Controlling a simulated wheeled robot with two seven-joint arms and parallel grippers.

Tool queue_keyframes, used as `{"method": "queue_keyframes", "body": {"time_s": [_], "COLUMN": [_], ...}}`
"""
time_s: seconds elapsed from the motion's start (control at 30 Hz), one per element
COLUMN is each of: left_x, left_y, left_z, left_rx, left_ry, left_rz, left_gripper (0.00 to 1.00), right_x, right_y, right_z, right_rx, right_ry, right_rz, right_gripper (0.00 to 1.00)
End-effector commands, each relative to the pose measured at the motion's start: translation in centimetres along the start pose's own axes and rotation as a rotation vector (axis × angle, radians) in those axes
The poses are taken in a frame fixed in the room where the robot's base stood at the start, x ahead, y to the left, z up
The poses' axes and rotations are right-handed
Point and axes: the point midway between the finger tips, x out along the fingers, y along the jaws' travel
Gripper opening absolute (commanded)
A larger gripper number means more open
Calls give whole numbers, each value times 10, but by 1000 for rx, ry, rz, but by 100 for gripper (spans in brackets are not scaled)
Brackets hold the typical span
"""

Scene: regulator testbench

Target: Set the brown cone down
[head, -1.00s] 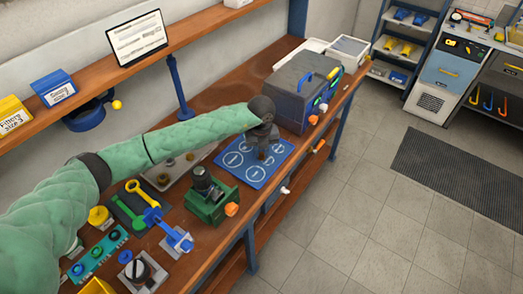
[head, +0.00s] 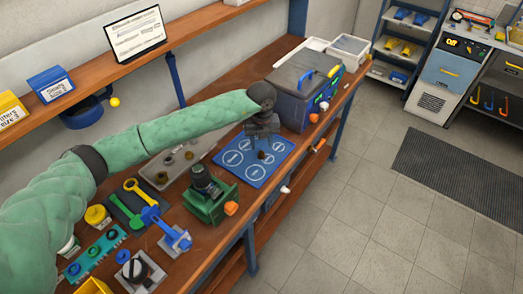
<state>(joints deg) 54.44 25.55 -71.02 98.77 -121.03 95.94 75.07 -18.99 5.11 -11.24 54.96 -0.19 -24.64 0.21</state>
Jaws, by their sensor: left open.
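The blue mat (head: 231,173) with white ring markings lies on the wooden bench. A small brown piece (head: 261,155), which looks like the brown cone, is on the mat's right part, just below my left gripper (head: 262,142). It is too small to tell whether it stands exactly inside a ring. My left gripper points down over it, open and apparently clear of it. My right gripper is not in view.
A green vise-like fixture (head: 208,198) stands in front of the mat. A grey tray (head: 160,179) with small brown parts lies to its left. A dark case with a blue handle (head: 306,92) stands behind. Blue and yellow tools (head: 148,213) lie at the front left.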

Motion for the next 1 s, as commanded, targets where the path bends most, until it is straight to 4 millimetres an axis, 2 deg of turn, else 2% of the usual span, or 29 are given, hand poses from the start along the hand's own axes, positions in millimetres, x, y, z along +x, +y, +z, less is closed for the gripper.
{"method": "queue_keyframes", "body": {"time_s": [0.1,0.23,0.43,0.63,1.0], "left_x": [-21,-45,-69,-80,-80], "left_y": [0,0,0,0,0], "left_z": [1,1,0,0,0], "left_rx": [1,1,-1,0,0], "left_ry": [-4,-3,-2,-1,-1], "left_rz": [-2,-1,-1,1,0], "left_gripper": [44,44,44,44,44], "right_x": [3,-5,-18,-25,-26], "right_y": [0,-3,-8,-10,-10], "right_z": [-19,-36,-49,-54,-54], "right_rx": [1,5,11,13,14], "right_ry": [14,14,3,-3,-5], "right_rz": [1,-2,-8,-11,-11], "right_gripper": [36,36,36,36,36]}}
